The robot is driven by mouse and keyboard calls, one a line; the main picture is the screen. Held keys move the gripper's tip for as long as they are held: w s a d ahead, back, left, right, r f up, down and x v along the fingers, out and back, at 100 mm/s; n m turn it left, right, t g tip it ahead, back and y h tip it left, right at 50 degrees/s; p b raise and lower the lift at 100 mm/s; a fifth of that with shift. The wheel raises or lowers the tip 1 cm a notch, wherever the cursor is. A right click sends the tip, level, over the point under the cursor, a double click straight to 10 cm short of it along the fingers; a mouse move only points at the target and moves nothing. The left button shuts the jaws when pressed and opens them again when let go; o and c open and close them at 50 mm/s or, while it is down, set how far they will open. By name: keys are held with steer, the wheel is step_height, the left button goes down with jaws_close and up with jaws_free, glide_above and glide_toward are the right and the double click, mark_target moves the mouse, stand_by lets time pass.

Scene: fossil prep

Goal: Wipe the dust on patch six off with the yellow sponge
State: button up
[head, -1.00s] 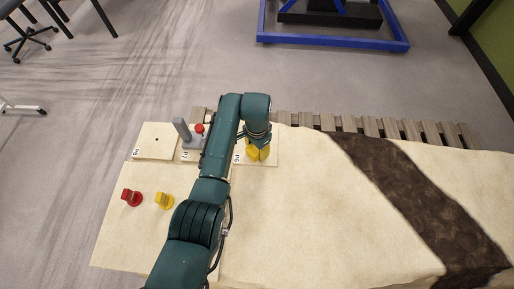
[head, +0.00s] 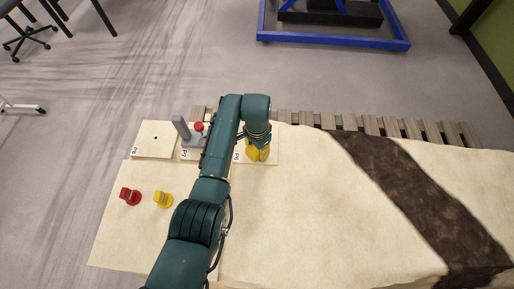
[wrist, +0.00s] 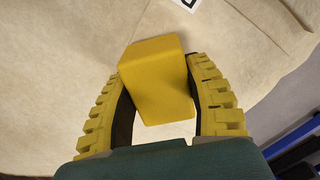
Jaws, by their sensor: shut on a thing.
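My gripper (head: 258,153) is over the pale square patch (head: 269,160) just right of my forearm in the head view. A label (head: 236,156) lies at this patch's left edge; its number is too small to read surely. In the wrist view my gripper (wrist: 166,95) has its yellow ribbed fingers shut on the yellow sponge (wrist: 158,75), a plain block. Pale surface lies beneath it, with a white label (wrist: 188,3) at the top edge. I cannot tell whether the sponge touches the patch. I can make out no dust; the sponge and fingers hide part of the patch.
Two more patches lie to the left, one bare (head: 155,140), one with a grey device with a red knob (head: 190,132). A red piece (head: 130,196) and a yellow piece (head: 163,200) stand nearer. The pale surface to the right (head: 320,200) is clear up to a dark band (head: 410,200).

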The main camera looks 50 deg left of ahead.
steer(key=shift+f, duration=0.3)
steer(key=shift+w+a+f+b, duration=0.2)
steer(key=shift+w+a+b, duration=0.1)
steer(key=shift+b, duration=0.75)
steer(key=w+a+b, duration=0.2)
steer(key=b, duration=0.3)
steer(key=shift+r+b, duration=0.1)
steer(key=shift+b, duration=0.3)
steer(key=shift+w+a+r+b, duration=0.1)
steer(key=shift+w+r+b, duration=0.05)
steer(key=shift+b, duration=0.3)
steer(key=shift+p, duration=0.35)
steer(key=shift+r+p, duration=0.1)
steer(key=shift+p, duration=0.25)
